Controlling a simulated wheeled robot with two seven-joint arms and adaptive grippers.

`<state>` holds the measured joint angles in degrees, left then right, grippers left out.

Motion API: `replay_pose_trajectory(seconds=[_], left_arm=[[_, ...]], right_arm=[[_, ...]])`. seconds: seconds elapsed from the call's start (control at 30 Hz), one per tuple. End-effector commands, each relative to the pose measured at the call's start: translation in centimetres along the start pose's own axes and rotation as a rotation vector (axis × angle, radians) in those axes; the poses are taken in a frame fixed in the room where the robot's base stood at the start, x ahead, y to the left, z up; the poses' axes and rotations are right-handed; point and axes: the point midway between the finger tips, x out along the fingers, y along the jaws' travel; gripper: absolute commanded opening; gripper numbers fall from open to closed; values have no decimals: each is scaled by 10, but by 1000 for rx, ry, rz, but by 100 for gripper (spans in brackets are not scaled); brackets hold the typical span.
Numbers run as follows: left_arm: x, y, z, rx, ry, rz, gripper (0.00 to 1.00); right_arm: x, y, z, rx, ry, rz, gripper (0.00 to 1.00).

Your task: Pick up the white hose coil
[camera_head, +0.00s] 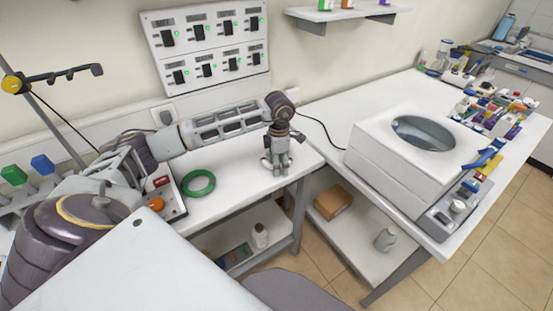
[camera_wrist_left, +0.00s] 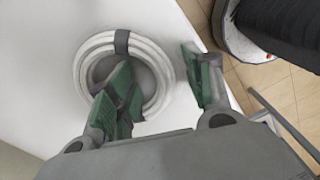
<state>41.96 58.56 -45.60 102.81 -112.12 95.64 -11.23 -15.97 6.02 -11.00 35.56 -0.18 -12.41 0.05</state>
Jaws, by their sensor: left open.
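The white hose coil (camera_wrist_left: 83,68) lies on the white table in the left wrist view, with a dark strap around its far side. My left gripper (camera_wrist_left: 165,80) is open and points down over it. One green-padded finger is over the coil's inner opening and the other is outside its right side, so the right strands lie between them. I cannot tell how far down the fingertips reach. In the head view my left gripper (camera_head: 276,165) is at the small table's right end, and I cannot make out the coil there. My right gripper is not in view.
A green hose coil (camera_head: 198,183) lies left of the gripper, near a device with an orange knob (camera_head: 155,204). A switch panel (camera_head: 207,47) is on the wall behind. A large white bath unit (camera_head: 400,165) stands on the table to the right, across a gap.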

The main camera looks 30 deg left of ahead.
Motion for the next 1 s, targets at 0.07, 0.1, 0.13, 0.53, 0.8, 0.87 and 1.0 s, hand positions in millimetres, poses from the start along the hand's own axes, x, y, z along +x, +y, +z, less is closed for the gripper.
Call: replay_pose_trajectory(seconds=[0.07,0.1,0.13,0.53,0.8,0.87,1.0], left_arm=[[0,0,0,0,0,0,51],[0,0,0,0,0,0,51],[0,0,0,0,0,0,51],[0,0,0,0,0,1,3],[-2,0,0,0,0,1,2],[-3,0,0,0,0,1,2],[-12,1,0,-1,-1,2,2]], right_arm=[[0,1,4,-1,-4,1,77],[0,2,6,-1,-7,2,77],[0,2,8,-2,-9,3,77],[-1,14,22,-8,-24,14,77],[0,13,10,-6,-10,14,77],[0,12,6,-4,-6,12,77],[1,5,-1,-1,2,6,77]])
